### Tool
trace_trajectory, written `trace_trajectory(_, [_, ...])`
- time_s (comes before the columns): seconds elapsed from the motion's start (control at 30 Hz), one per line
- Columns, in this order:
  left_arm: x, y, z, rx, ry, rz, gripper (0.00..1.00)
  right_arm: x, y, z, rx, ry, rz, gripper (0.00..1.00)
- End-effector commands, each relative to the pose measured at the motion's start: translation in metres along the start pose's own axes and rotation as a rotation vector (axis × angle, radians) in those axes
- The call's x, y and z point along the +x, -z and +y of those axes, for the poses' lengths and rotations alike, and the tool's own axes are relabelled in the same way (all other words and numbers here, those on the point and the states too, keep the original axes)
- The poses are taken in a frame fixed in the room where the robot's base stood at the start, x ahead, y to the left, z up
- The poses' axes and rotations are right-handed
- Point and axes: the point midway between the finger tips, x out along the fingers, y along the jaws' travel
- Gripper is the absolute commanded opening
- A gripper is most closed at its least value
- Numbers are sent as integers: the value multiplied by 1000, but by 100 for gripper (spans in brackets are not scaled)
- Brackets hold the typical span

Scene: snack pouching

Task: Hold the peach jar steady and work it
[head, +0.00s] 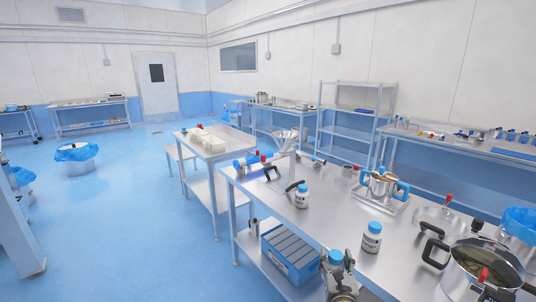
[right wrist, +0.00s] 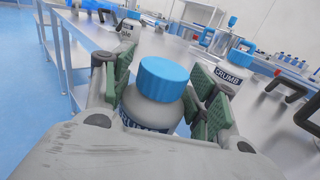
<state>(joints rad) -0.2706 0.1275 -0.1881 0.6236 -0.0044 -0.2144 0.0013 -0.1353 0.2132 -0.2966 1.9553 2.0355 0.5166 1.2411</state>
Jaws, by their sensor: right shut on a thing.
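A pale jar with a blue screw cap (head: 336,257) stands between the fingers of my right gripper (head: 341,287) at the bottom of the head view. In the right wrist view the same jar (right wrist: 152,105) sits upright between the green-padded fingers (right wrist: 160,100), its blue cap on. The gripper is shut on the jar's body below the cap. Its dark label is partly hidden by the gripper, and I cannot read the word peach on it. My left gripper is not in view.
Two similar blue-capped jars, a nearer one (head: 371,240) and a farther one (head: 302,197), stand on the steel table (head: 325,222). A lidded pot (head: 482,272) is at right, a steel vessel with blue handles (head: 382,187) behind. A blue crate (head: 290,256) sits on the lower shelf.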

Motion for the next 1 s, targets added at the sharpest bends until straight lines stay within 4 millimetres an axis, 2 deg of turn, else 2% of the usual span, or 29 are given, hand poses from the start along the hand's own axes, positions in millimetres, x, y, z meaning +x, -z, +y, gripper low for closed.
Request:
trace_trajectory(0.17, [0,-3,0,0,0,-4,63,-21,12,-4,-4,-37,5,15])
trace_trajectory(0.5, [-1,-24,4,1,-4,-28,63,-56,28,-10,-16,-107,16,15])
trace_trajectory(0.77, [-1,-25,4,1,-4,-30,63,-68,32,-11,-21,-132,18,15])
trace_trajectory(1.0, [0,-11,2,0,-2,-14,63,-68,32,-11,-21,-134,19,15])
